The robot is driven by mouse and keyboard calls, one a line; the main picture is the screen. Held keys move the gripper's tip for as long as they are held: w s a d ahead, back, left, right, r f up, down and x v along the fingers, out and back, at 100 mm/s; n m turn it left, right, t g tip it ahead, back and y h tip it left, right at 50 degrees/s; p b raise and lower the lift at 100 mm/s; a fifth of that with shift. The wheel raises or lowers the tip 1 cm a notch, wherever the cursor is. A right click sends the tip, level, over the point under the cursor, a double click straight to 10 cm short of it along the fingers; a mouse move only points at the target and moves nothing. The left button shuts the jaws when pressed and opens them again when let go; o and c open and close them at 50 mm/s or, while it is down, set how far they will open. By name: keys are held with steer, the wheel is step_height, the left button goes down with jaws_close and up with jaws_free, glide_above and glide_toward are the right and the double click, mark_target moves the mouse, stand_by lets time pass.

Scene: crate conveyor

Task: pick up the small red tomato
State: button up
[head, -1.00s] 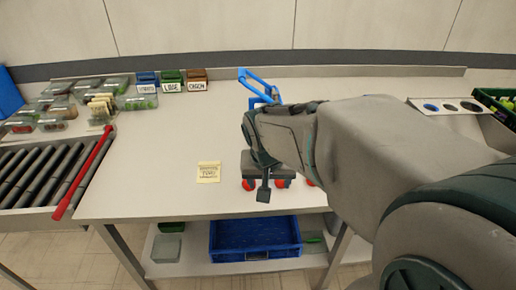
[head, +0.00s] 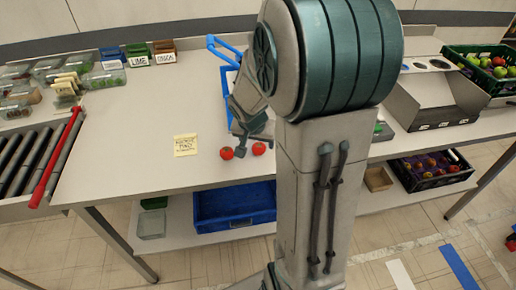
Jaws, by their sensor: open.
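Two red tomatoes lie on the white table near its front edge, a left one (head: 226,153) and a right one (head: 259,149). They look close in size, and I cannot tell which is the small one. My gripper (head: 250,140) is just behind and above them, with one dark fingertip between the two in the picture. Its jaws are open, and I see nothing held. My arm hides the table to the right of the right tomato.
A yellow note (head: 186,144) lies left of the tomatoes. A blue frame-like object (head: 225,48) stands behind my gripper. A roller conveyor (head: 32,160) with a red bar is at the left. A blue bin (head: 234,205) sits on the shelf below. The table's left-middle is clear.

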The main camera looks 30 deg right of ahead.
mark_target(258, 146)
steer(key=shift+w+x, duration=0.2)
steer(key=shift+x, duration=2.4)
steer(key=shift+d+r, duration=0.1)
steer(key=shift+d, duration=0.05)
steer(key=c, duration=1.1)
